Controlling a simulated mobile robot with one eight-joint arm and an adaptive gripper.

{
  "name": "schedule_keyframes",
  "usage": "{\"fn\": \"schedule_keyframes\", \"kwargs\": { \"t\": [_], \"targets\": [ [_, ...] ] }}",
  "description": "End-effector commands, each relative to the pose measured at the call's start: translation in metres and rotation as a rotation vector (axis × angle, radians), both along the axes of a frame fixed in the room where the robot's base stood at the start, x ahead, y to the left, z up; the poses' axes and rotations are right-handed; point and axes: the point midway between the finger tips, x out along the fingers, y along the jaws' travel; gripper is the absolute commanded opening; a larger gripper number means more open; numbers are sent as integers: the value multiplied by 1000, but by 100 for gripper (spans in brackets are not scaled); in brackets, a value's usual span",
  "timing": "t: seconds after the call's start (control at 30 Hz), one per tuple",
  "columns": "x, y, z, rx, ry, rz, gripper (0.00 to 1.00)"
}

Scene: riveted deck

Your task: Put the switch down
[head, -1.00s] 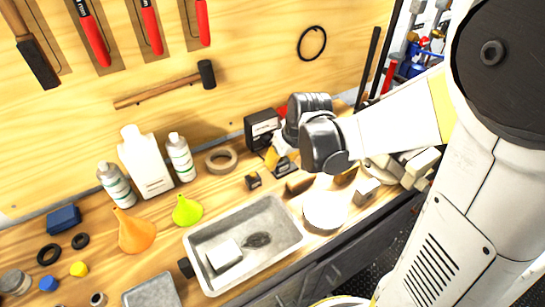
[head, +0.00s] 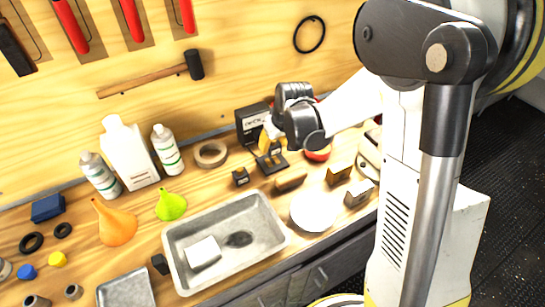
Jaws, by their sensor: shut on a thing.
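My gripper (head: 268,138) is over the back of the wooden bench, in front of the black boxed device, and points to the left and down. It is shut on a small yellow-orange piece (head: 265,141), which I take to be the switch. Its shape is small and partly hidden by the gripper. The piece appears just above a black stand-like block (head: 271,161); whether they touch I cannot tell.
The black boxed device (head: 252,122) stands close behind the gripper. A small black cube (head: 240,177), brown piece (head: 290,182), white round dish (head: 314,211) and grey tray (head: 270,243) are nearer. Tape (head: 210,154), bottles (head: 128,153) and funnels (head: 171,205) stand left.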

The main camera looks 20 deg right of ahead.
Motion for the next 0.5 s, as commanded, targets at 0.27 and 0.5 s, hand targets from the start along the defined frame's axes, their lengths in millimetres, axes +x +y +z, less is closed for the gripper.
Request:
{"fn": "schedule_keyframes", "kwargs": {
  "t": [0.27, 0.5],
  "targets": [
    [2, 2, -31, 0, 0, -1, 7],
    [2, 2, -41, 0, 0, -1, 7]
  ]
}}
